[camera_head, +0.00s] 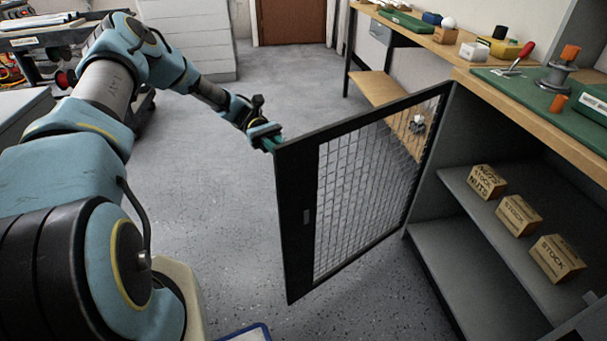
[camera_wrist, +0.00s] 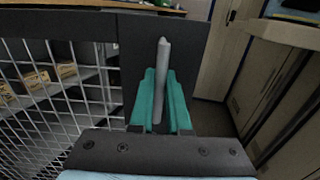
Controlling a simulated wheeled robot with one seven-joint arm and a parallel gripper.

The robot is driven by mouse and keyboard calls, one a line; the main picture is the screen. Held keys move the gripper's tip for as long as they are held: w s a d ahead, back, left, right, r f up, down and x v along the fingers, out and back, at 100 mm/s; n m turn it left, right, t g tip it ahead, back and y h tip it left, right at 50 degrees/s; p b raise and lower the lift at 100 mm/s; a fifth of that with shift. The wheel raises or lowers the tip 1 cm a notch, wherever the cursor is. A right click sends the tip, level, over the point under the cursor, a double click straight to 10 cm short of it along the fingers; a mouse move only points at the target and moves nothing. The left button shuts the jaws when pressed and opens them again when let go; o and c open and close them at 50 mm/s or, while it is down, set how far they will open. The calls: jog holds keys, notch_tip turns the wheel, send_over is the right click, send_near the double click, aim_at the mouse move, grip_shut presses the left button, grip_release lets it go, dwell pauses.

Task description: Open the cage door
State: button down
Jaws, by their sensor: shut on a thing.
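The cage door (camera_head: 296,230) has a black frame and wire mesh. In the head view it stands swung wide out from the cabinet, hinged at its right edge. Its mesh (camera_wrist: 50,95) fills the left of the wrist view. A grey upright bar handle (camera_wrist: 162,80) is on the door's dark frame panel. My gripper (camera_head: 268,140) is at the door's free edge. In the wrist view its teal fingers (camera_wrist: 160,100) are closed around the handle. In the head view the handle is hidden behind the door.
The open cabinet (camera_head: 445,250) holds stock boxes (camera_head: 518,215) on its shelf. A workbench with green mats (camera_head: 510,80) runs above it. Grey floor (camera_head: 220,200) is clear left of the door. A cart (camera_head: 45,40) stands at the far left. A brown door (camera_head: 290,20) is at the back.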

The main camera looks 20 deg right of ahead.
jog(key=shift+w+a+f+b, duration=0.1)
jog(key=shift+w+b, duration=0.1)
jog(key=shift+w, duration=0.65)
jog(key=shift+w+a+r+b, duration=0.1)
jog(key=shift+w+b, duration=0.05)
jog(key=shift+w, duration=0.7)
jog(key=shift+w+a+f+b, duration=0.1)
jog(key=shift+w+b, duration=0.1)
jog(key=shift+w, duration=0.65)
jog(key=c, duration=1.2)
grip_release()
jog(key=shift+o, duration=0.2)
notch_tip(320, 180, up, 10)
